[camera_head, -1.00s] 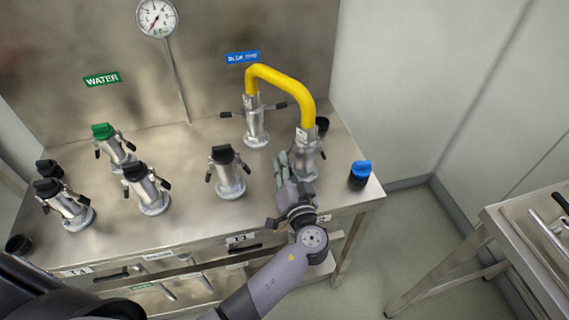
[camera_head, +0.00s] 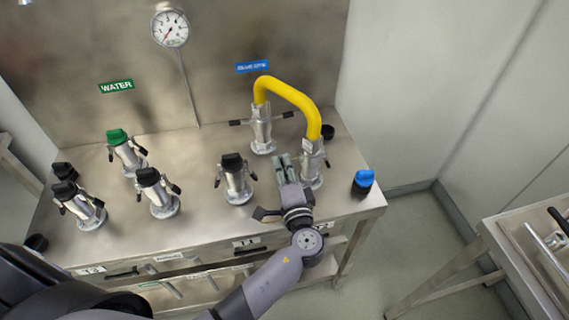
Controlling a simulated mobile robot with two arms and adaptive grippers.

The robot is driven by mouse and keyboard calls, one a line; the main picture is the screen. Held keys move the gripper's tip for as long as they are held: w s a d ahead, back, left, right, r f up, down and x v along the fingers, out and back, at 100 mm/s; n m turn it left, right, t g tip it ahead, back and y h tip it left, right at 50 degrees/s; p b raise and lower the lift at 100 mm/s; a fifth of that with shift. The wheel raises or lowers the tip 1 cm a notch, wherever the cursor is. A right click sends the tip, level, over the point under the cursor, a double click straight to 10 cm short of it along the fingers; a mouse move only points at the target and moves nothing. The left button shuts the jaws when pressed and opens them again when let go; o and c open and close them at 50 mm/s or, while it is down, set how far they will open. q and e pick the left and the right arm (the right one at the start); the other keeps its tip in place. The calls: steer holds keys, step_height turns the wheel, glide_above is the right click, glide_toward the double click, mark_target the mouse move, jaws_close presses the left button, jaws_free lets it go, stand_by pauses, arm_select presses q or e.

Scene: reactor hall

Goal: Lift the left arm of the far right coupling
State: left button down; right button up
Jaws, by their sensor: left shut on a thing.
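The far right coupling (camera_head: 312,170) is a silver upright fitting on the steel bench, with the end of a bent yellow hose (camera_head: 294,92) coming down into its top. My left gripper (camera_head: 286,164) is at the left side of this coupling, its fingers pointing away from me toward the hose. It is shut on the coupling's left arm, which the fingers hide, so its angle cannot be told. My right gripper is out of view.
The hose's other end goes into a second coupling (camera_head: 262,135) behind. Black-capped couplings (camera_head: 236,180) and a green-capped one (camera_head: 126,153) stand to the left. A blue cap (camera_head: 363,180) sits at the bench's right edge. A side table (camera_head: 535,245) stands at right.

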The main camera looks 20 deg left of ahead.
arm_select(q)
steer(key=shift+r+m+p, duration=0.35)
steer(key=shift+m+p, duration=0.1)
steer(key=shift+m, duration=0.3)
steer(key=shift+r+m+p, duration=0.3)
steer(key=shift+m+p, duration=0.1)
steer(key=shift+m, duration=0.35)
steer(key=c, duration=1.7)
jaws_free()
steer(key=v, duration=1.2)
